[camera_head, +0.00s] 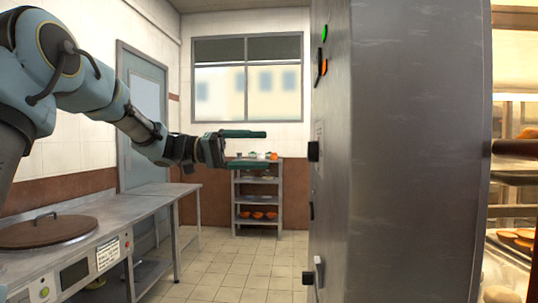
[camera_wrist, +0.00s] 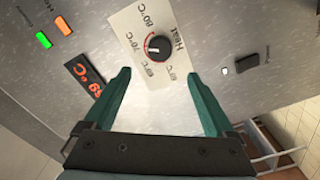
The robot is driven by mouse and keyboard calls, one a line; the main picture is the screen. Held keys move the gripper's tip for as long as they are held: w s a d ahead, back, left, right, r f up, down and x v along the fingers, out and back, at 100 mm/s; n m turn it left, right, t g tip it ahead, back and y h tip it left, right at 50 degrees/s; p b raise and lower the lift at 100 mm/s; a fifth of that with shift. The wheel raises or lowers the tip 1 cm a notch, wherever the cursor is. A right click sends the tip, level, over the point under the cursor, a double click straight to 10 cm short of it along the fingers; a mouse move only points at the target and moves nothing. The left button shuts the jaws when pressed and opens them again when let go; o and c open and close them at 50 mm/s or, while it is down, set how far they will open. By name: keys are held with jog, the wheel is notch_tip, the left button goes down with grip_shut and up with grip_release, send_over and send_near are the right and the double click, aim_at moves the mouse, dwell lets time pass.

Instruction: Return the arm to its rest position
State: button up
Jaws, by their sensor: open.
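My gripper (camera_head: 266,150) is held out in mid-air at the end of my arm, which reaches in from the left in the head view. Its two green fingers are apart and nothing is between them. In the wrist view the open gripper (camera_wrist: 160,95) faces a grey metal panel. On the panel are a black heat dial (camera_wrist: 158,45) with temperature marks, a red-lit temperature display (camera_wrist: 84,73), a green and an orange light, and a black power switch (camera_wrist: 246,64). The wrist view does not show clearly whether the fingers touch the panel.
A tall steel cabinet (camera_head: 405,150) stands close on the right. A steel counter (camera_head: 85,235) with a round brown lid (camera_head: 47,231) runs along the left. A shelf rack (camera_head: 257,190) with bowls stands at the back. The tiled floor (camera_head: 235,265) between is clear.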

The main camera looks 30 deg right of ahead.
jog(key=shift+a, duration=0.1)
dwell(0.4)
jog(key=a+f+n+t+y+p, duration=0.4)
jog(key=a+f+n+t+y, duration=0.35)
jog(key=a+f, duration=0.9)
jog(key=s+a+f+n+t+y+p, duration=0.1)
jog(key=a+f+n+t+y, duration=0.1)
jog(key=a, duration=1)
jog(key=s+a+f+n+t+y+p, duration=0.2)
jog(key=a+f, duration=0.5)
jog(key=a, duration=0.5)
jog(key=shift+s+n+t+y, duration=0.15)
jog(key=shift+n+t+y, duration=0.5)
jog(key=shift+y, duration=0.5)
